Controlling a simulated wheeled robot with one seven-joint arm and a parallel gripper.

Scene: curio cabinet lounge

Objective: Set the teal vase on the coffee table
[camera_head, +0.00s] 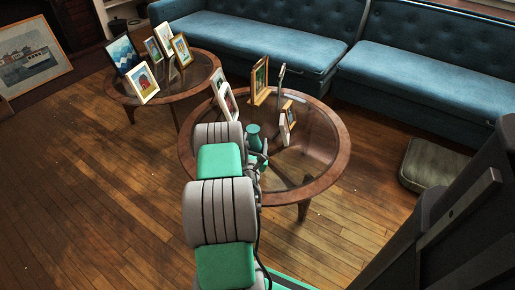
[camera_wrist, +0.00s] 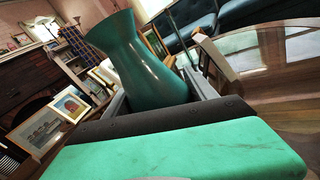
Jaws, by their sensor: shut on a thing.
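The teal vase (camera_wrist: 138,62) has a flared mouth and a rounded body. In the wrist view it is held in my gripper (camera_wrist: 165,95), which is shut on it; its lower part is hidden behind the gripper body. In the head view the vase (camera_head: 253,136) shows over the near left part of the round coffee table (camera_head: 335,172), which has a wooden rim and a glass top. My arm partly covers it and the gripper (camera_head: 258,158) there. I cannot tell whether the vase's base touches the glass.
Several picture frames (camera_head: 260,80) stand along the far and middle parts of this table. A second round table (camera_head: 206,84) with more frames (camera_head: 145,83) is behind left. A blue sofa (camera_head: 420,50) lines the back. A green cushion (camera_head: 432,165) is on the floor at right.

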